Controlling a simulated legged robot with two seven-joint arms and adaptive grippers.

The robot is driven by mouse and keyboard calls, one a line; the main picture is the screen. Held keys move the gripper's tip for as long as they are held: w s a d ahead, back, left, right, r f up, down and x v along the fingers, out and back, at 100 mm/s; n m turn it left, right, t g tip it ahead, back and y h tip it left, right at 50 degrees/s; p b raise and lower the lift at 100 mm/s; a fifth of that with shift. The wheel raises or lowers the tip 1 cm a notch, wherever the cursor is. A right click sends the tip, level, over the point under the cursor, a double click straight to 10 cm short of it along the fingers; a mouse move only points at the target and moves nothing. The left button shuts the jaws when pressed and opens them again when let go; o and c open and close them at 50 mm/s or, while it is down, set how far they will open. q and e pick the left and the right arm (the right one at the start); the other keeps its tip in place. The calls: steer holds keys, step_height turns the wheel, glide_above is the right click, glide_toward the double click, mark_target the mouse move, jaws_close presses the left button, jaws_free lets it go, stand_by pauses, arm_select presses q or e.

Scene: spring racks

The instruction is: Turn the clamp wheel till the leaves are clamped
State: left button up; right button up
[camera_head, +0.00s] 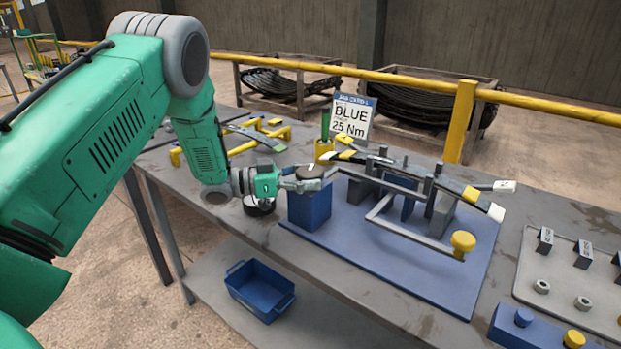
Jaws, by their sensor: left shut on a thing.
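The clamp wheel (311,171) is a small dark disc above a blue block (309,208), at the left end of a blue base plate (437,277). My left gripper (301,184) reaches it from the left and is shut on its near-left side. The fingers hide part of the wheel. The leaves (395,169) are long dark strips with yellow and white ends, lying across grey uprights of the fixture to the right. I cannot tell how tightly they are pressed together. My right gripper is not in view.
A grey bar with a yellow knob (463,241) juts toward the front of the fixture. A sign (352,116) reading BLUE 25 Nm stands behind. A tray (563,290) with nuts lies right. A blue bin (260,290) sits on the lower shelf. A yellow rail (414,80) runs behind.

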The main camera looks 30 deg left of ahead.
arm_select(q)
steer(key=shift+w+a+r+m+g+h, duration=0.1)
steer(key=shift+w+r+m+g+h, duration=0.1)
steer(key=shift+r+m+g+h, duration=0.25)
steer(key=o, duration=1.1)
steer(key=shift+f, duration=0.1)
steer(key=shift+o, duration=0.2)
steer(key=shift+s+f, duration=0.1)
steer(key=shift+f, duration=0.05)
steer(key=shift+a, duration=0.1)
steer(key=shift+s+a+f, duration=0.1)
steer(key=shift+s+a, duration=0.05)
steer(key=shift+a, duration=0.05)
steer(key=v, duration=1.1)
steer(key=shift+a, duration=0.25)
steer(key=shift+s, duration=0.15)
